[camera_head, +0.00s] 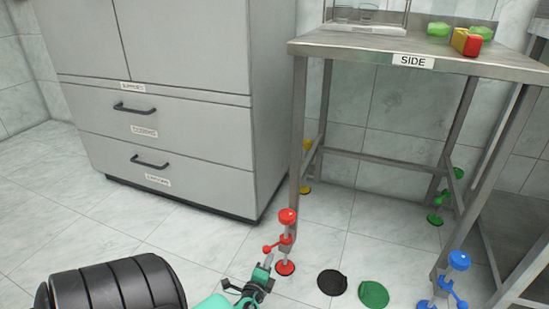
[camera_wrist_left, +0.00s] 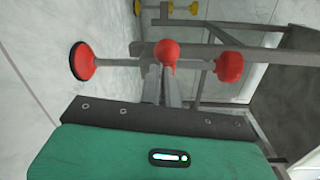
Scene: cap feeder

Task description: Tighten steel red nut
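A red steel levelling foot stands under the near-left leg of the steel table. It has a red top knob (camera_head: 287,216), a red ball-ended handle (camera_head: 267,249) and a round red base (camera_head: 285,268). In the left wrist view the foot lies sideways, with its base (camera_wrist_left: 82,61) at left, a red ball (camera_wrist_left: 167,52) in the middle and the knob (camera_wrist_left: 230,66) at right. My left gripper (camera_head: 266,262) is just below the ball-ended handle. Its fingers (camera_wrist_left: 164,82) are close together right at the ball; whether they grip it is unclear. My right gripper is not in view.
The steel table (camera_head: 340,47) has green (camera_head: 435,217), blue (camera_head: 458,262) and yellow (camera_head: 306,160) feet at other legs. A black disc (camera_head: 332,283) and a green disc (camera_head: 373,295) lie on the floor. A grey cabinet (camera_head: 200,130) stands behind at left.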

